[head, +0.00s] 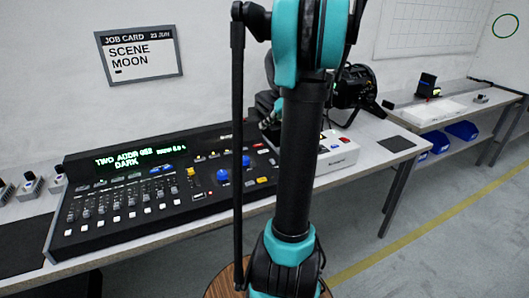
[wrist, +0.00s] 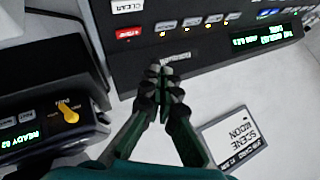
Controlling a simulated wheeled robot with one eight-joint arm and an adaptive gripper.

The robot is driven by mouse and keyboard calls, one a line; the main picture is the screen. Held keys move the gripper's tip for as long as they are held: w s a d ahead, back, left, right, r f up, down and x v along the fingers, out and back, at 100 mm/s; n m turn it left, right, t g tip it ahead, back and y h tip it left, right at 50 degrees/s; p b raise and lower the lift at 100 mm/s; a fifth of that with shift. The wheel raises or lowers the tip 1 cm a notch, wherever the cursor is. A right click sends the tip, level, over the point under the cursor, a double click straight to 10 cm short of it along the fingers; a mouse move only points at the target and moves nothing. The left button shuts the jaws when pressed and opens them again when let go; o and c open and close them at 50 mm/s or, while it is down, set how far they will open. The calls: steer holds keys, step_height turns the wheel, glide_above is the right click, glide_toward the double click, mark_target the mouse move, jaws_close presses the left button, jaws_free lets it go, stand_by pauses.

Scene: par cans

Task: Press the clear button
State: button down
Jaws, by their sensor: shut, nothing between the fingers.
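The white button marked CLEAR (wrist: 128,6) shows at the top edge of the wrist view, upside down and partly cut off. It sits on the dark lighting console (wrist: 120,70), above a lit red key (wrist: 128,33). My gripper (wrist: 162,72) is shut and empty, its fingertips over the console's edge, below and right of the button in the picture. They appear apart from the button. In the head view the console (head: 225,205) stands on the bench with a green display reading "TWO ADDR" and "DARK". My arm hides part of its right end, and I cannot make out the button there.
A dark unit with an orange knob (wrist: 68,113) and a "READY" display is at left in the wrist view. A job card (head: 139,53) reading "SCENE MOON" hangs on the wall. A white box (head: 340,150) and a black par can (head: 355,87) are right of the console.

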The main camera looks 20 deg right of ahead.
mark_target(265, 151)
steer(key=shift+f, duration=0.15)
steer(key=shift+f, duration=4.25)
steer(key=shift+f, duration=0.4)
steer(key=shift+f, duration=0.4)
steer(key=shift+r, duration=0.8)
